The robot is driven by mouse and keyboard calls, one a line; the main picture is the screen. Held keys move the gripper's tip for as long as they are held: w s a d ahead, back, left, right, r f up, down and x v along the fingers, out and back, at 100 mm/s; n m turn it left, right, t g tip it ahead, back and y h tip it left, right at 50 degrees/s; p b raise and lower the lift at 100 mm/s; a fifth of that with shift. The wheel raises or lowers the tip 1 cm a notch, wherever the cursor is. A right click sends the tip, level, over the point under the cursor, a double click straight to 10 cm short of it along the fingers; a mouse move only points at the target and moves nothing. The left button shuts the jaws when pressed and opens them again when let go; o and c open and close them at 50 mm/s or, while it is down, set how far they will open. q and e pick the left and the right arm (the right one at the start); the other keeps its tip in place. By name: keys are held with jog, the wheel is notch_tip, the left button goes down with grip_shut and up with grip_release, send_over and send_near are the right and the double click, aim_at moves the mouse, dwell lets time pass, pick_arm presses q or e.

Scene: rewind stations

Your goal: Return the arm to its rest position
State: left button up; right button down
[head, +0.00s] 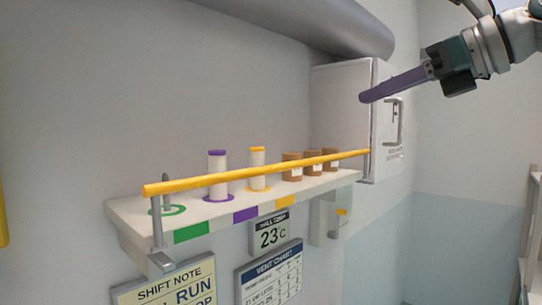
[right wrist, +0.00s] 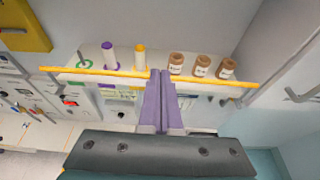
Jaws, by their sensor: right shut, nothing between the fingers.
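My right gripper (head: 366,97) is at the upper right of the head view, in the air in front of the white wall cabinet. Its purple fingers are closed together and hold nothing. In the right wrist view the shut fingers (right wrist: 158,74) point towards the shelf, overlapping its yellow rail in the picture. Whether they touch the rail cannot be told from that view; in the head view they are above it. My left gripper is not in view.
The white shelf (head: 128,212) has a yellow rail (head: 250,174) along its front. On it stand a purple-ended spool (head: 217,174), a yellow-ended spool (head: 257,168), several brown jars (head: 292,167) and an empty peg on a green ring (head: 166,190). The cabinet (head: 340,100) has a handle (head: 398,122).

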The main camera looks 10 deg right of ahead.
jog(key=s+a+m+t+y+p, duration=0.1)
jog(key=a+m+t+y, duration=0.15)
jog(key=a+m, duration=0.3)
jog(key=s+a+m+t+y, duration=0.2)
jog(key=a+m+t, duration=0.15)
jog(key=a, duration=0.25)
jog(key=s+d+f+m+g+h+p, duration=0.1)
jog(key=s+d+f+m+h, duration=0.3)
jog(key=f+m+h, duration=0.6)
jog(key=s+d+f+m+g+h+p, duration=0.1)
jog(key=s+d+f+m+h, duration=0.45)
jog(key=m, duration=0.95)
jog(key=s+a+f+m+g+y, duration=0.1)
jog(key=s+f+m+g, duration=0.2)
jog(key=s, duration=0.8)
jog(key=s+a+f+m+g+y, duration=0.1)
jog(key=s+f+m+g, duration=0.3)
jog(key=s+f+g, duration=0.4)
jog(key=s+f, duration=0.3)
jog(key=f, duration=0.1)
jog(key=shift+s+a+f+m+g+p, duration=0.2)
jog(key=shift+s+m+g+p, duration=0.1)
jog(key=shift+s, duration=0.05)
